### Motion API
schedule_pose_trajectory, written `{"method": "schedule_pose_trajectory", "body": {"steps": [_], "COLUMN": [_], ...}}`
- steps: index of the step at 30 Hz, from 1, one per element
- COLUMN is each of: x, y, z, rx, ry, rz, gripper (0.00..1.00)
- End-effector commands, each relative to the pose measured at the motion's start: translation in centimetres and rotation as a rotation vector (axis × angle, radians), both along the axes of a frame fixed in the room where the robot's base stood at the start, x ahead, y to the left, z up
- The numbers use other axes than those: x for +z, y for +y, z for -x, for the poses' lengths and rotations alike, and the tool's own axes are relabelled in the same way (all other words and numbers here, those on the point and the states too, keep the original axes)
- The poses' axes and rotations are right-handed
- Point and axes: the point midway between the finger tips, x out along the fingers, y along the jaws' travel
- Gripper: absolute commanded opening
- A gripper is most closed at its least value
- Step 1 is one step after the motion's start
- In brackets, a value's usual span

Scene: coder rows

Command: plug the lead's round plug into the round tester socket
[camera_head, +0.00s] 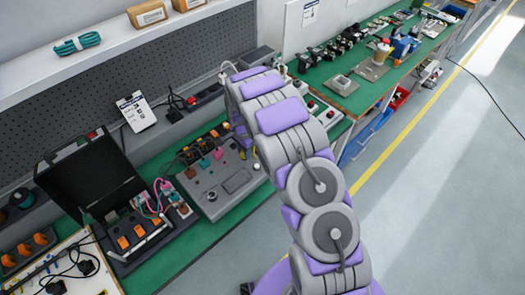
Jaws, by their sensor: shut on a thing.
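The grey tester box (222,187) lies on the green bench mat left of my arm. Its top carries a dark panel, colored parts and small round fittings. One round dark fitting (212,196) is near its front left; I cannot tell for sure that it is the round socket. My gripper (243,145) points down at the tester's right back part, mostly hidden behind my arm. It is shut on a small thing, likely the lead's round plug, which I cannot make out. The gap between plug and socket is hidden.
An open black case (92,172) and a unit with orange switches (137,238) stand left of the tester. A control box with buttons (322,110) is to the right. The floor at right is clear apart from a cable.

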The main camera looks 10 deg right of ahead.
Motion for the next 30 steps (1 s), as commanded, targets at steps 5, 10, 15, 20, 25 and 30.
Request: {"method": "schedule_pose_trajectory", "body": {"steps": [5,10,15,20,25,30], "x": [-0.2,-0.2,-0.2,-0.2,0.1,2.4], "y": [0.0,0.0,0.0,0.0,0.0,0.0], "z": [0.0,0.0,0.0,0.0,0.0,-0.1], "rx": [0.000,0.000,0.000,0.000,0.000,0.000], "ry": [0.000,0.000,0.000,0.000,0.000,-0.004], "rz": [0.000,0.000,0.000,0.000,0.000,0.000], "gripper": [0.00,0.43,0.60,0.62,0.62,0.62]}}
